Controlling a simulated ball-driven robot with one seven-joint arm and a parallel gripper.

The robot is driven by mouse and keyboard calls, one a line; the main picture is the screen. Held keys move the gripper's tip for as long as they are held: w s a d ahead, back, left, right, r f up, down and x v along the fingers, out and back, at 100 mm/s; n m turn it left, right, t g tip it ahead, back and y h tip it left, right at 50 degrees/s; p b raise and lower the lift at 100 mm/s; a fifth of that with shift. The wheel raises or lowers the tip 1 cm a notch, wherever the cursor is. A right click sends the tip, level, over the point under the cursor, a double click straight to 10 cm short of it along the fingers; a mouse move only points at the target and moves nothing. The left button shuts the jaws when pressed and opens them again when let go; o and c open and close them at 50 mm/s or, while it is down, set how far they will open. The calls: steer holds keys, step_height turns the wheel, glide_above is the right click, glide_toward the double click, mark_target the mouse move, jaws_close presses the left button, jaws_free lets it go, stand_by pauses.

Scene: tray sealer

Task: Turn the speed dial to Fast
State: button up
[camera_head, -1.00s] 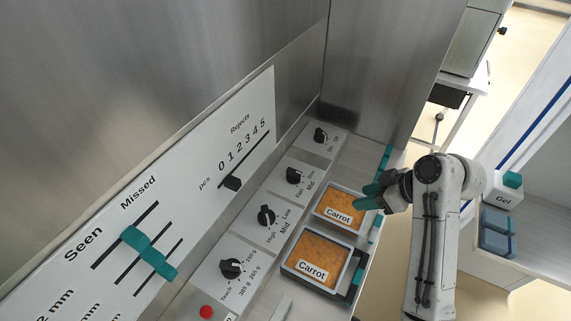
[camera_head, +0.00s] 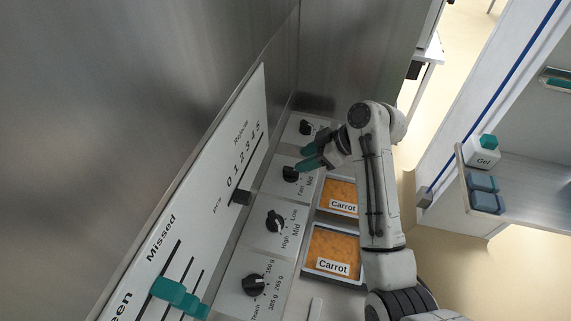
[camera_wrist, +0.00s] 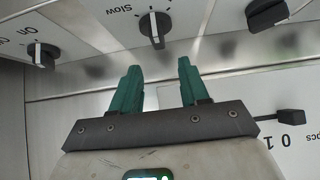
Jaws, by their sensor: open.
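The speed dial (camera_head: 291,174) is a black knob on a light panel, with Fast and Mid lettering beside it in the head view. It also shows in the wrist view (camera_wrist: 154,29), with Slow printed beside it and a pale line along the knob. I cannot tell which label it points to. My gripper (camera_head: 308,160) has teal fingers and is just beside the dial. In the wrist view my gripper (camera_wrist: 158,68) is open and empty. The dial lies beyond the fingertips, between their lines, apart from them.
The On dial (camera_head: 306,128) and the High-Mid-Low dial (camera_head: 275,222) flank the speed dial. Two Carrot trays (camera_head: 332,250) sit in front of the panels. The upright board has a Rejects slider (camera_head: 240,197) and teal sliders (camera_head: 180,298). A shelf at the right holds a Gel box (camera_head: 483,157).

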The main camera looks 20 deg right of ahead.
mark_target(285, 168)
steer(key=x, duration=0.7)
jaws_close()
stand_by(0.3)
